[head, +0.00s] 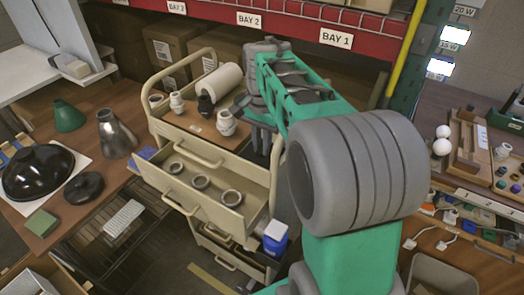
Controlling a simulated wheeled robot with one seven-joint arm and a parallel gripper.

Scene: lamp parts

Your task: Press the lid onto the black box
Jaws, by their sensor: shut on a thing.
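My gripper (242,104) is at the far end of my green and grey arm, over the right side of the trolley's top shelf. It is small and partly covered by my own wrist. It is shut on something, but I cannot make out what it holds. I cannot pick out a black box or its lid with certainty. A small dark piece (205,104) stands on the trolley top, left of the gripper, among white fittings (226,122).
A black dome shade (38,172) and a flat black round piece (84,188) lie on the left table. A red shelf beam (300,28) runs behind. My arm hides much of the right side.

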